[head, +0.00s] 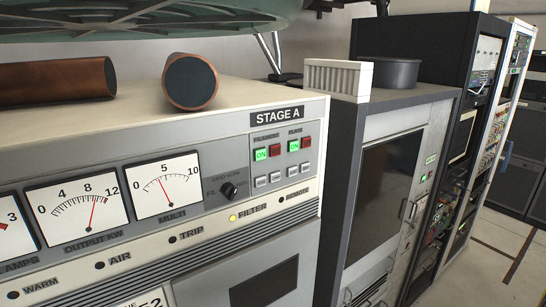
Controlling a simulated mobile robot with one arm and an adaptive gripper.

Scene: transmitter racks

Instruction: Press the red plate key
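The red plate key (306,142) is a small red square under the PLATE label on the STAGE A panel of the near cabinet. A lit green ON key (293,146) sits just left of it. Further left, under the FILAMENT label, are a second red key (275,151) and another lit green ON key (261,154). Nothing covers the red plate key. Whether it is pressed in cannot be told. My gripper is not in this view.
Several grey keys (292,171) sit below, with a black knob (228,190) to their left. Copper cylinders (192,82) lie on the cabinet top (150,120). A greenish structure (150,20) hangs above. Grey racks (390,170) stand to the right; floor is clear at far right.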

